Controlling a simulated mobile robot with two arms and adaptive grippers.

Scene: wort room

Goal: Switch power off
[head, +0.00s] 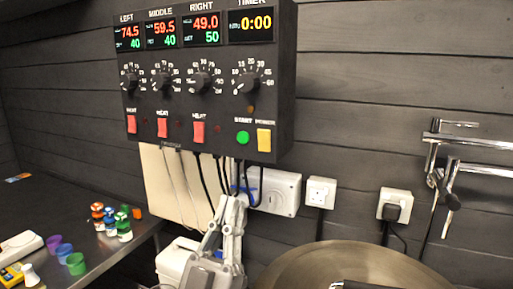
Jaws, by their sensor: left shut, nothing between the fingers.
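The black control panel (205,95) hangs on the wall with its displays lit. The yellow power switch (264,139) is at its lower right, beside the round green start button (243,137). Three red heat switches (198,133) are in the same row to the left. My left gripper (231,200), pale grey, is shut and empty. It shows below the panel, in front of the hanging cables, apart from the power switch and lower left of it. My right gripper does not show.
Cables hang under the panel by a grey wall box (275,192). Wall sockets (321,192) are to the right. A large round metal lid (300,262) is at the lower right. A dark table (60,205) at left holds small bottles (123,228) and coloured cups (76,264).

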